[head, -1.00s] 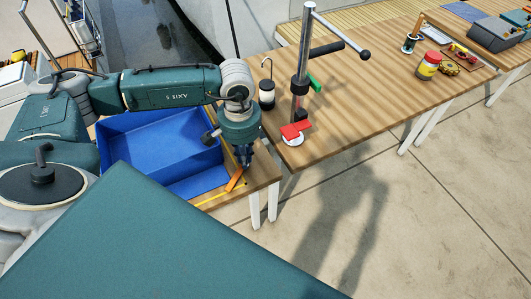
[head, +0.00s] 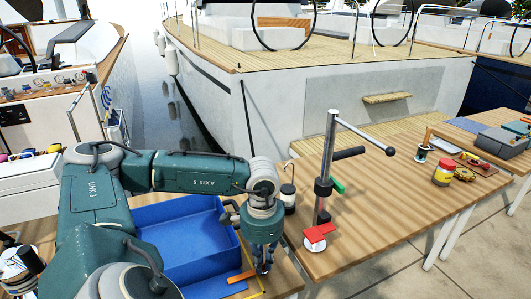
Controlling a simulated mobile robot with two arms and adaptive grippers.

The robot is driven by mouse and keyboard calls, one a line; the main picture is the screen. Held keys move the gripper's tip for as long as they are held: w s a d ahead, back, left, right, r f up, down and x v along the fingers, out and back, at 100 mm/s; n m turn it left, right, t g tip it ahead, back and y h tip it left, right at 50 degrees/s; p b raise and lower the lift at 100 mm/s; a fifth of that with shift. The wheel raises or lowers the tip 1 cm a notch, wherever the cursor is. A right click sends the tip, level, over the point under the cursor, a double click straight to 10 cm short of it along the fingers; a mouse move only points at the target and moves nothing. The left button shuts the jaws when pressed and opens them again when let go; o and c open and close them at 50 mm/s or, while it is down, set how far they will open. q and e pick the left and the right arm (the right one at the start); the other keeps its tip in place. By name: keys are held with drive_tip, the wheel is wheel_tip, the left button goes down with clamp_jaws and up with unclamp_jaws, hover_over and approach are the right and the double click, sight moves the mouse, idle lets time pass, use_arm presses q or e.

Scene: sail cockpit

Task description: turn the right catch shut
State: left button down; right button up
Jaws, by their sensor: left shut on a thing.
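The blue box (head: 186,225) stands open on the near left end of the wooden table. An orange bar (head: 241,277), which looks like the right catch, lies near the box's front right side, beside a yellow strip (head: 258,294). My left gripper (head: 263,269) points down at the bar's right end and is shut on it. The fingers hide that end, and the exact contact is hard to see. My right gripper is not in view.
A metal post with a crossbar (head: 329,165) and a red block (head: 319,232) stands right of my gripper. A dark jar (head: 289,199) is behind it. A yellow-and-red jar (head: 444,173) is farther right.

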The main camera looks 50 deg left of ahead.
use_arm(q)
drive_tip(key=shift+w+r, duration=0.1)
idle(0.3)
drive_tip(key=c, duration=1.8)
unclamp_jaws()
wheel_tip(320, 180, up, 12)
